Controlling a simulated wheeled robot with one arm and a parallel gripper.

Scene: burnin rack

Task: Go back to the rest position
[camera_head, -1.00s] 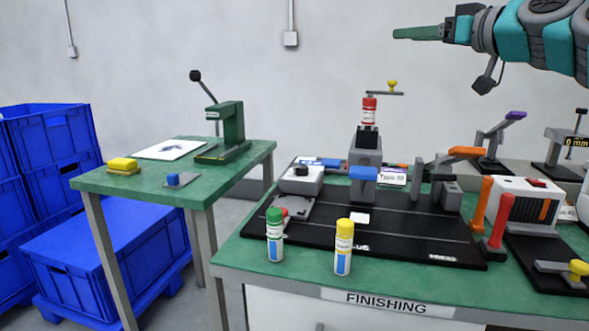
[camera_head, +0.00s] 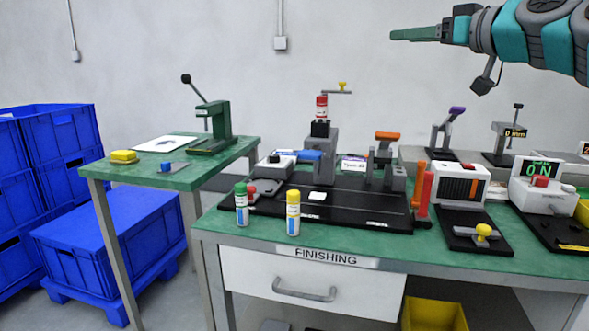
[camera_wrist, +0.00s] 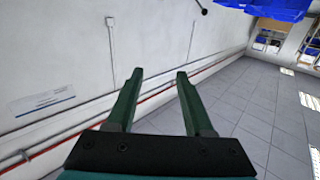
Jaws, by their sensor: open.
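My gripper (camera_head: 415,34) is raised at the upper right of the head view, pointing left, high above the finishing bench (camera_head: 330,262) and clear of everything on it. In the wrist view my gripper (camera_wrist: 155,76) shows two green fingers spread apart with nothing between them. Beyond the fingers are the bare wall and the grey floor.
The bench bears a green-capped bottle (camera_head: 242,205), a yellow-capped bottle (camera_head: 293,213), a black fixture plate (camera_head: 350,208) and a white box with orange stripes (camera_head: 459,186). A green press (camera_head: 213,128) stands on the left table (camera_head: 190,176). Blue crates (camera_head: 108,245) are at far left.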

